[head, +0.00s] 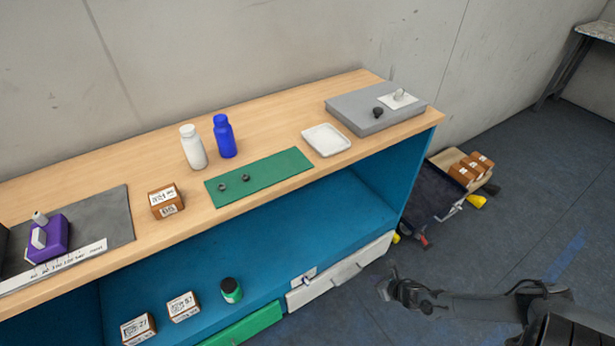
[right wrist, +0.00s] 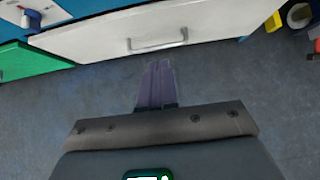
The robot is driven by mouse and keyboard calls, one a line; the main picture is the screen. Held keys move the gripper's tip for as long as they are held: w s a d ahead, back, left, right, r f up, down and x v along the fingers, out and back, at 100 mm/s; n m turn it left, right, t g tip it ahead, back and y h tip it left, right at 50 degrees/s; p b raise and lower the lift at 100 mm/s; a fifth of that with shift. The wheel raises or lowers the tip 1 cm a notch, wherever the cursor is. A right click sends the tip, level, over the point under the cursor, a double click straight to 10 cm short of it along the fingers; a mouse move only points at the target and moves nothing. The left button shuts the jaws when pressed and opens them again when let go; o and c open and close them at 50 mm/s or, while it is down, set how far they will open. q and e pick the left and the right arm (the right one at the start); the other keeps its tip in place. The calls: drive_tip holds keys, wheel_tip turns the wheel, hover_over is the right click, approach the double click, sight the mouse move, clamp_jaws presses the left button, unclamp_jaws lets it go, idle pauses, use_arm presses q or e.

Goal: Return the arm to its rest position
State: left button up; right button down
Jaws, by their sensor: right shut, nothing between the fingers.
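My right gripper (head: 397,288) is in the head view at the lower right. It is in the air in front of the cabinet, apart from the white drawer (head: 340,272). In the right wrist view its two fingers (right wrist: 157,84) lie together over the floor, with nothing between them. The white drawer front and its handle (right wrist: 157,43) show beyond the fingertips in that view. My left gripper is in neither view.
The wooden counter (head: 265,105) holds a white bottle (head: 193,148), a blue bottle (head: 224,137), a green mat (head: 260,177), a white tray (head: 326,140), a small box (head: 166,201) and a purple device (head: 50,237). A cart with boxes (head: 470,170) stands right of the cabinet. The floor (head: 480,250) nearby is clear.

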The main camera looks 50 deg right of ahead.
drive_tip(key=a+r+m+y+p, duration=0.1)
drive_tip(key=a+r+p, duration=0.3)
drive_tip(key=a, duration=0.4)
drive_tip(key=a+r+m+y+p, duration=0.1)
drive_tip(key=a+r+p, duration=0.3)
drive_tip(key=a, duration=0.3)
drive_tip(key=w+a+r+m+p, duration=0.2)
drive_tip(key=a+r+m+p, duration=0.25)
drive_tip(key=a+r, duration=0.45)
drive_tip(key=w+a+r+m+p, duration=0.25)
drive_tip(key=a+r+m, duration=0.35)
drive_tip(key=r, duration=0.4)
drive_tip(key=s+a+r+m+g+p, duration=0.1)
drive_tip(key=s+r+m+g+p, duration=0.35)
drive_tip(key=r+m, duration=1.35)
wheel_tip(320, 180, up, 38)
drive_tip(key=s+p, duration=0.3)
drive_tip(key=p, duration=3.3)
wheel_tip(320, 180, down, 75)
drive_tip(key=b, duration=7.5)
